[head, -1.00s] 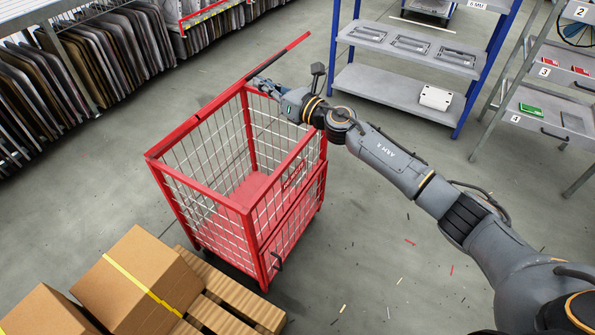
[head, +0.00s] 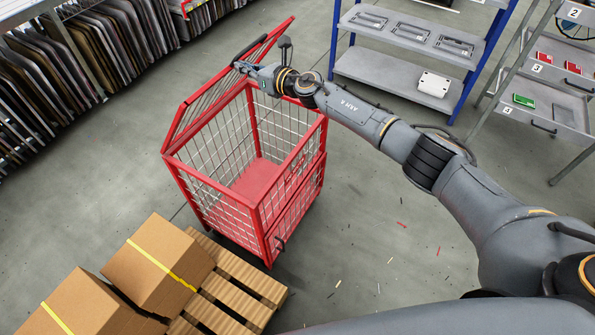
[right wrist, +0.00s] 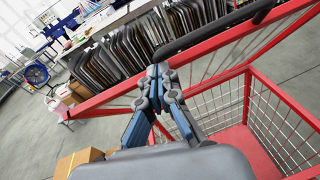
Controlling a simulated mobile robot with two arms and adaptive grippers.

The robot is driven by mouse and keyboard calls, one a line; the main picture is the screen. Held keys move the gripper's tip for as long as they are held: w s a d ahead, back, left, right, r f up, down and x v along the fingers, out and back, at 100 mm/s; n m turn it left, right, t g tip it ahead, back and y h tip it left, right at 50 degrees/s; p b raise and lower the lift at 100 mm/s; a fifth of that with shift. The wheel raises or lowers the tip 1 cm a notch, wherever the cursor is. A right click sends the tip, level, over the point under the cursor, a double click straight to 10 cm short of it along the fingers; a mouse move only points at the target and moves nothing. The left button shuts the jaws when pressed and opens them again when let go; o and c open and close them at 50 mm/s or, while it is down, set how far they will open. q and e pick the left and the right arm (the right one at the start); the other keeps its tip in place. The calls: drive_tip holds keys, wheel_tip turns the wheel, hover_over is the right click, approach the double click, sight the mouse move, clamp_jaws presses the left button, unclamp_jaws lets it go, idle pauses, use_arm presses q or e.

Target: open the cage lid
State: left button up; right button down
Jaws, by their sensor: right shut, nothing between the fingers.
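The red wire-mesh cage (head: 258,208) stands on the floor, its top opening uncovered. Its lid (head: 185,104), a red frame with thin bars, stands raised along the cage's far-left top edge, with a black handle (head: 249,47) on its free edge. The lid (right wrist: 250,32) and handle (right wrist: 210,34) cross the right wrist view. My right gripper (head: 240,67) is at the lid's inner side, below the handle. Its fingers (right wrist: 158,84) are shut and empty, close to the lid's frame; I cannot tell whether they touch it. My left gripper is out of view.
Cardboard boxes (head: 158,265) and a wooden pallet (head: 232,300) lie in front of the cage. A rack of panels (head: 110,50) stands behind left, a blue-framed shelf (head: 405,80) behind right. The floor right of the cage is clear apart from small scraps.

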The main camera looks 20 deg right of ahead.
use_arm(q)
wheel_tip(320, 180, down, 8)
drive_tip(key=b, duration=0.9)
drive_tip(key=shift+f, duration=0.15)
use_arm(e)
drive_tip(key=w+a+r, duration=0.7)
drive_tip(key=shift+w+a+r, duration=0.35)
drive_tip(key=shift+r, duration=0.05)
drive_tip(key=shift+f, duration=0.1)
